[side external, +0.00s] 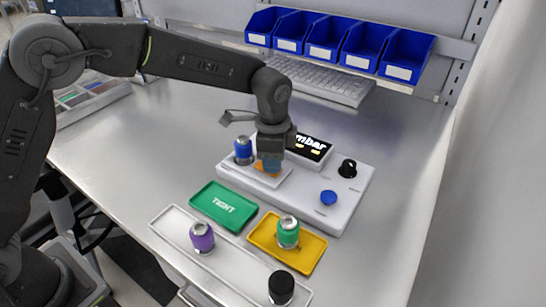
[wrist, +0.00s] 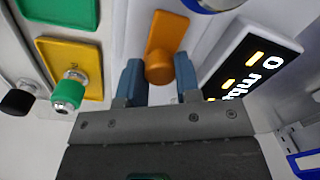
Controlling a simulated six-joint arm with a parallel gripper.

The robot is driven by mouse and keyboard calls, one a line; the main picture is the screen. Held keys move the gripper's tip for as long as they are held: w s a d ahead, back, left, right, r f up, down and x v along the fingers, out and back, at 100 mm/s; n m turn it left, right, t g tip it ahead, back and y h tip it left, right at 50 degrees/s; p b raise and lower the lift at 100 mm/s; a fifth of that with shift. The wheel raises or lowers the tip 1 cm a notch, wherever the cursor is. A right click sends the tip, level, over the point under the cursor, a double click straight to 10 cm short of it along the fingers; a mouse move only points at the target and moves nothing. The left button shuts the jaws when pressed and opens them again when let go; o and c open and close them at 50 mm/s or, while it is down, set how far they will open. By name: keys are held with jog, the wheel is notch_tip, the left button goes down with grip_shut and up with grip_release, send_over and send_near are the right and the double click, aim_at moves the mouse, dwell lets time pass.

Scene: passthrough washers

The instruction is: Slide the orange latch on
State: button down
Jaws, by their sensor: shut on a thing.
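The orange latch (side external: 260,168) sits on the white test box (side external: 345,193), mostly hidden under my gripper in the side view. In the wrist view the orange latch (wrist: 165,38) shows as a flat bar with a round knob at its near end. My gripper (side external: 270,162) is low over the box. Its two blue fingers (wrist: 159,82) stand on either side of the latch's knob, shut on it. A blue-ringed metal fitting (side external: 243,150) stands upright on the box, just left of my gripper.
The box carries a lit display (side external: 309,146), a black knob (side external: 347,168) and a blue button (side external: 328,197). In front lie a green "TIGHT" tray (side external: 209,193), a yellow tray (side external: 262,235) with a green fitting (side external: 288,232), and a white tray (side external: 172,220) with purple and black fittings.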

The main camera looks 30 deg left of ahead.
jog(key=shift+a, duration=1.45)
jog(key=c, duration=0.8)
grip_release()
notch_tip(320, 180, up, 14)
jog(key=shift+s+d, duration=0.15)
jog(key=shift+s, duration=0.1)
